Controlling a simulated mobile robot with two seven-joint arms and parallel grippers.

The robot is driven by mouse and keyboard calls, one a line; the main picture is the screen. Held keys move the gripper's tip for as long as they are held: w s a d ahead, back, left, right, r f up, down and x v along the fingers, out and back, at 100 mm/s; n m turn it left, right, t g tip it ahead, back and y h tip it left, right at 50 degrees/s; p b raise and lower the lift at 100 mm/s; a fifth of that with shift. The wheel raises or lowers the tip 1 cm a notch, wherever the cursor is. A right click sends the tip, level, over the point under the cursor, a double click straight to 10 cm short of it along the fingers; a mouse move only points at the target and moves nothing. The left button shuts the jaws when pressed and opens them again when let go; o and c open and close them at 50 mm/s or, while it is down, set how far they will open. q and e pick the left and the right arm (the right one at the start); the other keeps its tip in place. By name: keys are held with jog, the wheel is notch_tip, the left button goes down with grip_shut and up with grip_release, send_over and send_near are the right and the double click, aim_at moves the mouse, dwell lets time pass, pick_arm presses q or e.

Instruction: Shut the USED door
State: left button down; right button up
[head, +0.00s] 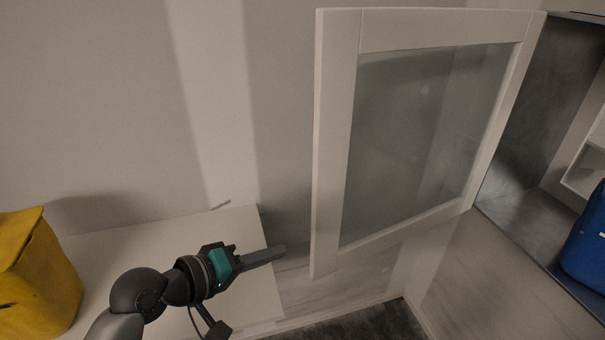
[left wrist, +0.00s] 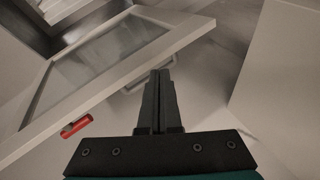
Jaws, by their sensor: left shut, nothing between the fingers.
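A white-framed glass door (head: 337,140) stands wide open in the head view, joined at its right side to a grey cabinet. No USED label is readable on it. In the left wrist view the door (left wrist: 105,78) slants across the left, with a red piece (left wrist: 76,126), perhaps a handle, near its lower corner. My left gripper (head: 284,250) is shut and empty, to the left of and below the door's free edge in the head view. Its closed fingers also show in the left wrist view (left wrist: 160,74), apart from the door as far as I can tell. My right gripper is out of view.
The open cabinet (head: 540,130) at the right holds a blue object (head: 587,240). A yellow bag-like object (head: 36,275) stands at the left by a white surface (head: 150,255), which lies under my left arm. The wall behind is bare.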

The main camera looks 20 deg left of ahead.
pick_arm(q)
jog(key=w+a+r+n+t+h, duration=0.1)
jog(key=w+a+r+n+t, duration=0.15)
jog(key=r, duration=0.25)
jog(key=w+a+r+n+t, duration=0.1)
jog(key=a+r+n+t, duration=0.15)
jog(key=r, duration=0.35)
jog(key=w+d+g+p, duration=0.1)
jog(key=w+d, duration=0.4)
jog(key=w, duration=0.4)
jog(key=s+d, duration=0.1)
jog(key=s+d+p, duration=0.1)
jog(key=s, duration=0.1)
jog(key=shift+d+f, duration=0.2)
jog(key=shift+d, duration=0.15)
